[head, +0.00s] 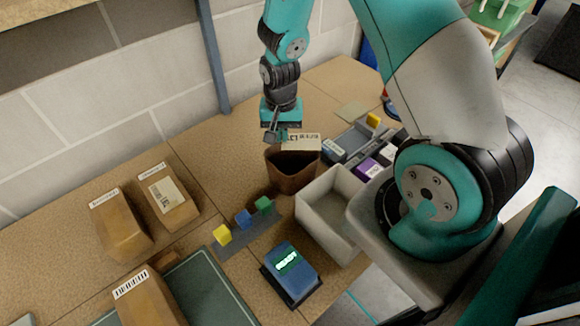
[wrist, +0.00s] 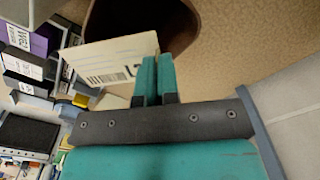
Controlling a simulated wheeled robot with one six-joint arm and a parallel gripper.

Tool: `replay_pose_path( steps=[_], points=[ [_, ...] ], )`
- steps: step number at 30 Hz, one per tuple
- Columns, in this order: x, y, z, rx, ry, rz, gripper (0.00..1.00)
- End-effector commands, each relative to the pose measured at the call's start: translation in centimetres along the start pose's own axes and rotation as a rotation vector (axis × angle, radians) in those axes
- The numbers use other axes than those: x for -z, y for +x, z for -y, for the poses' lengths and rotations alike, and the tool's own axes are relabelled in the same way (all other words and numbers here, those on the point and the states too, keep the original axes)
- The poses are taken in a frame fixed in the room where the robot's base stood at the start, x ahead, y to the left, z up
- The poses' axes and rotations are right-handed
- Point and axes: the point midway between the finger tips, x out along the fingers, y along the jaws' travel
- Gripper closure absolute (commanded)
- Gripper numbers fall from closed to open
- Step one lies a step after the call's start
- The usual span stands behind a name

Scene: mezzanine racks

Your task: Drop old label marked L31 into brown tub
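My gripper (head: 279,136) is shut on the edge of a white label (head: 301,142) with a barcode and print. In the wrist view the label (wrist: 106,62) sticks out to the left of the closed fingers (wrist: 155,80). An L can be made out on it, but the rest of its mark is partly covered by the fingers. The brown tub (head: 291,181) stands on the table just below the label, open at the top. In the wrist view the tub (wrist: 103,22) is behind the label, its dark inside partly hidden by it.
A pale grey bin (head: 322,222) stands right of the tub. A blue device (head: 290,274) reading READY is in front. Yellow, blue and green blocks (head: 243,219) sit on a grey strip. Labelled cartons (head: 168,197) stand at left. Small boxes (head: 368,169) are at right.

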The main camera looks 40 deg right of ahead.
Motion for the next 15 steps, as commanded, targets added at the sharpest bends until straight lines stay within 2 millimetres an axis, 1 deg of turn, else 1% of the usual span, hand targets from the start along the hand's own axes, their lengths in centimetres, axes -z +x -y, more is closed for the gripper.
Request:
replay_pose_path(
  steps=[1,6,9,15],
  points=[
    [0.0,1.2,0.0,0.0,0.0,0.0,1.0],
    [0.1,3.1,-0.1,0.001,0.002,-0.001,1.0],
    [0.1,3.5,-0.1,0.001,0.003,-0.001,1.0],
    [0.1,3.5,-0.1,0.001,0.003,-0.001,1.0]
  ],
)
